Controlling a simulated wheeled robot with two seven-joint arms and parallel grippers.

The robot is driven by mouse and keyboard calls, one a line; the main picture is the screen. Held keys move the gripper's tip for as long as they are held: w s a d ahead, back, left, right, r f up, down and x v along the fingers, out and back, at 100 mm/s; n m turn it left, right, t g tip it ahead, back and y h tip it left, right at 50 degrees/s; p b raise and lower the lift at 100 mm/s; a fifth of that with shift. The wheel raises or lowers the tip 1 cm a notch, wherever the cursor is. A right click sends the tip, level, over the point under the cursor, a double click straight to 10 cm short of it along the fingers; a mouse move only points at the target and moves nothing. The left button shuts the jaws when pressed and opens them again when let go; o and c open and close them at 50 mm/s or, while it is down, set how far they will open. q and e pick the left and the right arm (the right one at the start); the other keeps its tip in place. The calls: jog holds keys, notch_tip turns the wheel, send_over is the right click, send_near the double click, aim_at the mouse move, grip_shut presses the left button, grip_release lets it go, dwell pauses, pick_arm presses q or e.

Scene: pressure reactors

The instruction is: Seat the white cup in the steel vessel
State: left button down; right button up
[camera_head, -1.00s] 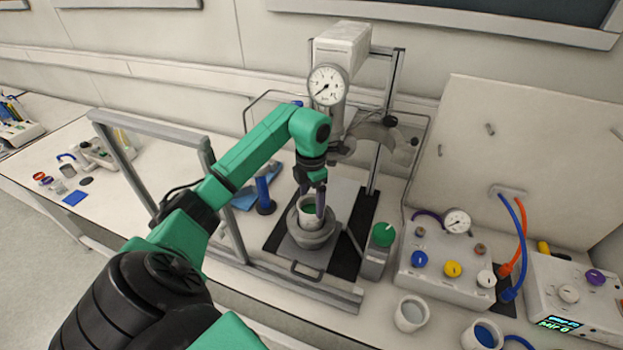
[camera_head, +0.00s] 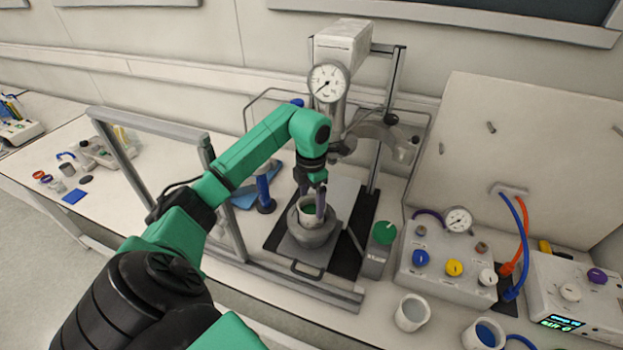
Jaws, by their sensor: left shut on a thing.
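My left gripper (camera_head: 312,206) reaches down from above and is shut on the cup's wall, with one dark finger on the right side of the cup. My right gripper is not in view.
The reactor head with its pressure gauge (camera_head: 328,83) stands behind the vessel. A grey frame (camera_head: 217,190) stands left of it. A green knob (camera_head: 384,233) is close on the right. A control box (camera_head: 446,262) and two white cups (camera_head: 412,312) (camera_head: 484,334) are further right.

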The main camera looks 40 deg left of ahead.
pick_arm(q)
jog(key=shift+f, duration=0.3)
dwell(0.5)
grip_release()
jog(key=shift+r+b, duration=0.1)
jog(key=shift+b, duration=0.2)
jog(key=shift+r, duration=0.3)
notch_tip(320, 180, up, 14)
jog(key=p, duration=0.1)
jog(key=shift+f, duration=0.1)
dwell(0.3)
